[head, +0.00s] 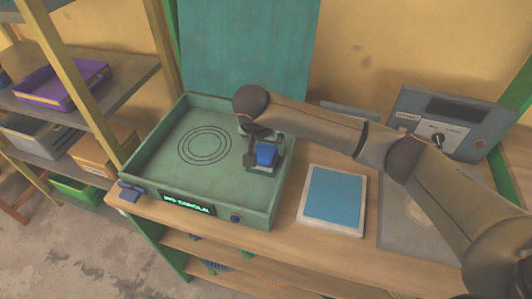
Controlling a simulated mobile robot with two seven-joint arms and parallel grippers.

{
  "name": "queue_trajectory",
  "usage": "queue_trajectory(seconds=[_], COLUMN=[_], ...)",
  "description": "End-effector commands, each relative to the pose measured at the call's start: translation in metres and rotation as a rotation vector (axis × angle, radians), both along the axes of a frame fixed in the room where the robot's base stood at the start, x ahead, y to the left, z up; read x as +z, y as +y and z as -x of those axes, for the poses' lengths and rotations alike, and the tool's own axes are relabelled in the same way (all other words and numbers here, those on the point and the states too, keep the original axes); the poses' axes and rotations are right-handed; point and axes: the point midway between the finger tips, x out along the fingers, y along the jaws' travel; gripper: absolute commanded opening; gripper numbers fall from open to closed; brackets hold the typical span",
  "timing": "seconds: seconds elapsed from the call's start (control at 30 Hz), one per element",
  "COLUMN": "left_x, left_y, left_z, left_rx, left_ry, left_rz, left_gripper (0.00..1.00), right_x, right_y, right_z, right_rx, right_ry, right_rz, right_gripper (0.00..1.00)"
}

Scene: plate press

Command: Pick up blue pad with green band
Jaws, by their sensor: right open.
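A small blue pad (265,155) sits at the right inner side of the green tray-like press (255,205). A band on the pad is too small to make out clearly. My right gripper (258,158) is over the pad, pointing down, with its fingers beside it; it is open. Whether the fingers touch the pad cannot be told. My right arm comes in from the right and hides part of the press's back right corner. My left gripper is out of view.
A flat blue panel with a pale frame (363,205) lies on the wooden table right of the press. A grey control box (440,125) with a knob stands at the back right. Shelves with a purple tray (50,92) stand at left. The press's marked circles (204,146) are clear.

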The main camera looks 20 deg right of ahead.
Motion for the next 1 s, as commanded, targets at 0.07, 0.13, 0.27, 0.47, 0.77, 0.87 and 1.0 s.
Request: queue_trajectory(seconds=[0.07, 0.13, 0.27, 0.47, 0.77, 0.87, 1.0], left_x=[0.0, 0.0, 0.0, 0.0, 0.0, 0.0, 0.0], left_y=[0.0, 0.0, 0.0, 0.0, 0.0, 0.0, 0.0], left_z=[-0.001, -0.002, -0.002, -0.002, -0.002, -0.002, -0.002], left_rx=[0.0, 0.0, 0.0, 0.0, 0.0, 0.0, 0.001], left_ry=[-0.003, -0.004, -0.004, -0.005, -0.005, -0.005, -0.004], left_rz=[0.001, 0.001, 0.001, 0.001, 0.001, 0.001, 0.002], left_gripper=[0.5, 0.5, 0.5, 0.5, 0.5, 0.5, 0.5], right_x=[-0.011, -0.016, -0.019, -0.019, -0.019, -0.019, -0.018], right_y=[-0.003, -0.004, -0.005, -0.004, -0.004, -0.004, -0.004], right_z=[-0.003, -0.005, -0.006, -0.006, -0.006, -0.006, -0.006], right_rx=[-0.002, -0.002, 0.001, 0.001, 0.001, 0.001, 0.001], right_ry=[0.001, 0.001, -0.001, 0.0, 0.0, 0.0, 0.0], right_rz=[0.001, 0.001, 0.0, 0.0, 0.0, 0.0, 0.0], right_gripper=[0.88, 0.88, 0.88, 0.82, 0.48, 0.37, 0.21])
